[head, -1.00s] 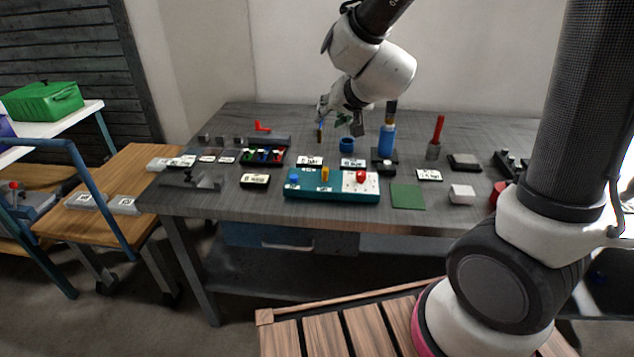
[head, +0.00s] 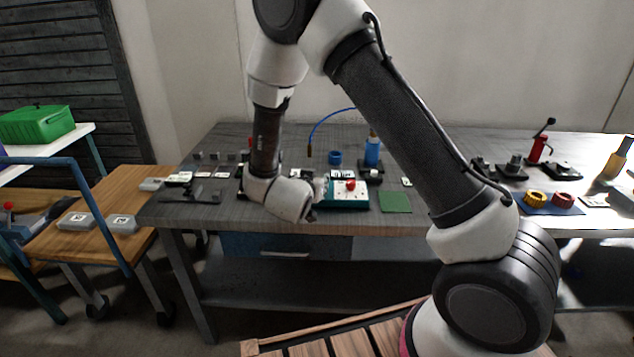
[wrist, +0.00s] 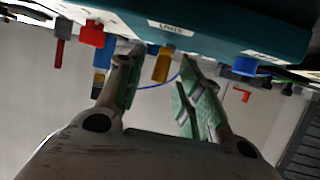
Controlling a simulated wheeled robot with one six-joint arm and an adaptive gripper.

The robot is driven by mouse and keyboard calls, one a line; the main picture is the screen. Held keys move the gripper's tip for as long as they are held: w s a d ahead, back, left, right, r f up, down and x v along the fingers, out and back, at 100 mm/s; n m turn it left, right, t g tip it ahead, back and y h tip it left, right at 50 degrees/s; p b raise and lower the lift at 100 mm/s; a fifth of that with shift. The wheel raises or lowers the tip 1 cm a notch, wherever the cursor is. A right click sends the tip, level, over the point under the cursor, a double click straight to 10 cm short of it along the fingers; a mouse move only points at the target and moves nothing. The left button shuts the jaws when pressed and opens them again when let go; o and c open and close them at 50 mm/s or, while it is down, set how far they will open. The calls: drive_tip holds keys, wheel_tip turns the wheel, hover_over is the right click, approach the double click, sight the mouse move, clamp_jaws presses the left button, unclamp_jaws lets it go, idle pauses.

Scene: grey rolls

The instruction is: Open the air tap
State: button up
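A teal control panel (head: 347,203) stands near the front edge of the workbench, its left part hidden behind my arm in the head view. In the wrist view the panel (wrist: 225,25) appears upside down at the top. It carries a yellow handle (wrist: 162,65), a red knob (wrist: 90,34) and a blue knob (wrist: 245,67). I cannot read which control is the air tap. My gripper (wrist: 160,68) is open, with the yellow handle in line between its green-padded fingers. I cannot tell whether they touch it.
A blue hose (head: 325,122) arches behind the panel, near a blue cup (head: 335,157) and a blue bottle (head: 372,152). A green mat (head: 395,202) lies right of the panel. Yellow and red rings (head: 537,198) sit farther right. Bench space left of my gripper is partly clear.

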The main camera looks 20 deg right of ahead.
drive_tip(key=shift+x, duration=0.95)
clamp_jaws()
